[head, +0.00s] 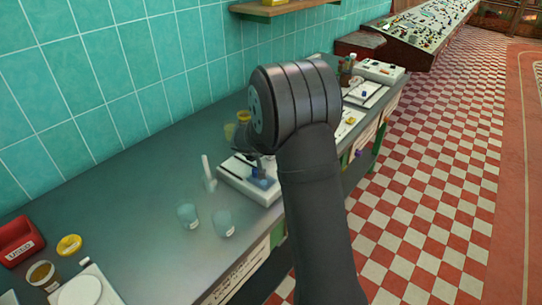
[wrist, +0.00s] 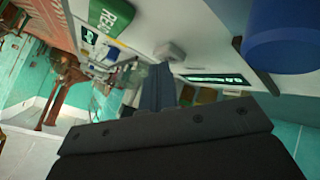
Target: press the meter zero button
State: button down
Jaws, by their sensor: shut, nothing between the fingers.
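The white meter (head: 235,183) stands on the grey counter, partly hidden behind my arm in the head view. In the wrist view its pale top (wrist: 205,55) shows a dark display with green characters (wrist: 215,79). A raised pale grey block (wrist: 170,50), perhaps the zero button, lies just beyond my fingertips; I cannot read a label on it. My gripper (wrist: 162,82) is shut and empty, its fingers over the meter's face. I cannot tell whether the fingertips touch it. A blue cylinder (wrist: 285,35) is at the upper right of the wrist view.
Two clear beakers (head: 188,215) (head: 223,223) and a white upright tube (head: 208,173) stand left of the meter. A red bin (head: 18,240), a yellow dish (head: 69,245) and a white scale (head: 82,290) are nearer. The middle of the counter (head: 120,190) is clear.

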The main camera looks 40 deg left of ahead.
jog(key=shift+r, duration=0.75)
jog(key=shift+r, duration=2.5)
jog(key=shift+f, duration=0.15)
jog(key=shift+r, duration=2.05)
